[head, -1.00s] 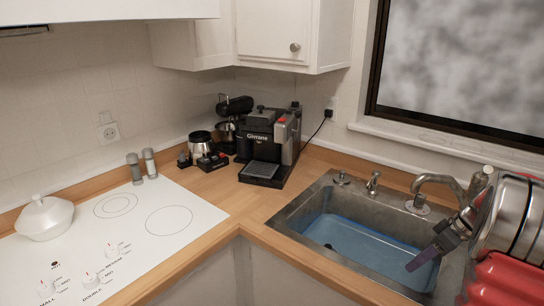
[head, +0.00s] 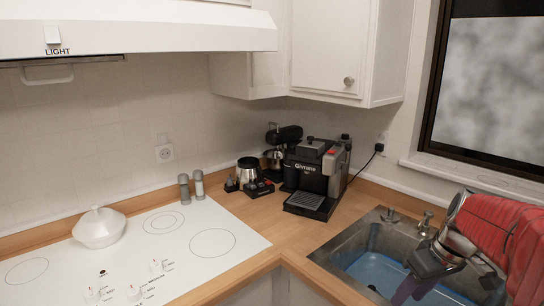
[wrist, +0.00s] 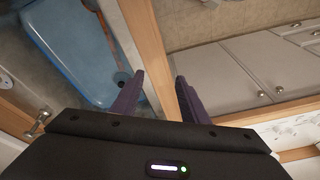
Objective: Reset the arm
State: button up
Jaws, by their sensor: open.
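My gripper (wrist: 158,98) shows in the wrist view with its two dark purple fingers apart and nothing between them. The fingers lie across the counter's front edge in that view, with the sink (wrist: 70,45) to the left. In the head view my gripper (head: 408,290) is at the lower right, in front of the blue-bottomed sink (head: 350,245). My red and silver arm comes in from the right edge and hides part of the sink and its faucet.
A black coffee machine (head: 316,175) stands in the counter corner. A white cooktop (head: 205,270) with a lidded white pot (head: 99,228) and two shakers (head: 198,184) is at left. A range hood (head: 150,30) and white cabinet (head: 330,50) hang above. Closed cabinet fronts (wrist: 225,72) line the floor.

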jog(key=s+a+r+m+t, duration=0.1)
jog(key=s+a, duration=0.5)
jog(key=a, duration=0.3)
jog(key=s+a+r+m+t+h, duration=0.1)
jog(key=s+a+t, duration=0.1)
jog(key=s+a, duration=0.5)
jog(key=shift+a+r+m, duration=0.3)
jog(key=shift+a, duration=1.05)
jog(key=shift+s, duration=0.1)
